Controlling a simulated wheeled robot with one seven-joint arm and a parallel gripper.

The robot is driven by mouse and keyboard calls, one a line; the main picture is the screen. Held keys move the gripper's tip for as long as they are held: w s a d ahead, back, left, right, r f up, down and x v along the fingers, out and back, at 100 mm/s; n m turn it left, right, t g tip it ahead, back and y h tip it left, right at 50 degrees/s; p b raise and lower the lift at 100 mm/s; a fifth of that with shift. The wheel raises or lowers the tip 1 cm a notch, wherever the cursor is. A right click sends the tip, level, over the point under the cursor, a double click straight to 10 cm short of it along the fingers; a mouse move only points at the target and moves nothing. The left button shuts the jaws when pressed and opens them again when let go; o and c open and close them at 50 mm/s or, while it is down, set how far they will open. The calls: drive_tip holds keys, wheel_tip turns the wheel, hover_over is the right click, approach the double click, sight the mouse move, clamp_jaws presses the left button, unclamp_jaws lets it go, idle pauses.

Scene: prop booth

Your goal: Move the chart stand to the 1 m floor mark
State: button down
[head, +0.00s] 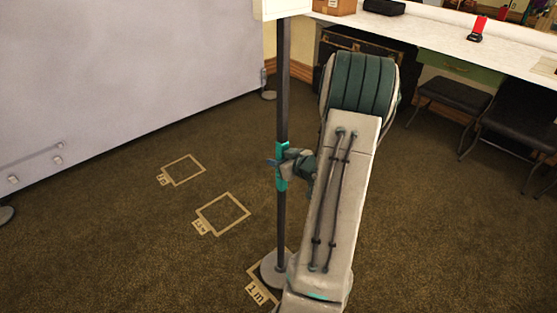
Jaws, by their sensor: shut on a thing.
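The chart stand is a dark upright pole (282,95) with a round pale base (274,272) and the lower edge of a pale chart (284,9) at its top, cut off by the frame. My gripper (281,167) is shut on the pole at mid-height, on a teal section. The 1 m floor mark (257,292) is a taped outline with a "1 m" label. The base overlaps the mark's outline; my arm hides the right part of both, so I cannot tell how well they line up. The pole looks upright.
Two more taped squares, a middle one (222,214) and a farther one (183,169), lie on open carpet to the left. A pale panel (120,75) stands at left. A counter (450,38) and dark chairs (450,98) are at right.

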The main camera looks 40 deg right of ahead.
drive_tip(key=shift+f+b, duration=1.15)
drive_tip(key=shift+f, duration=0.5)
idle(1.4)
drive_tip(key=c, duration=1)
unclamp_jaws()
drive_tip(key=shift+c, duration=0.2)
drive_tip(key=shift+f, duration=0.15)
drive_tip(key=p+v, duration=0.2)
drive_tip(key=v, duration=1.2)
drive_tip(key=shift+p, duration=0.4)
drive_tip(key=shift+w, duration=0.1)
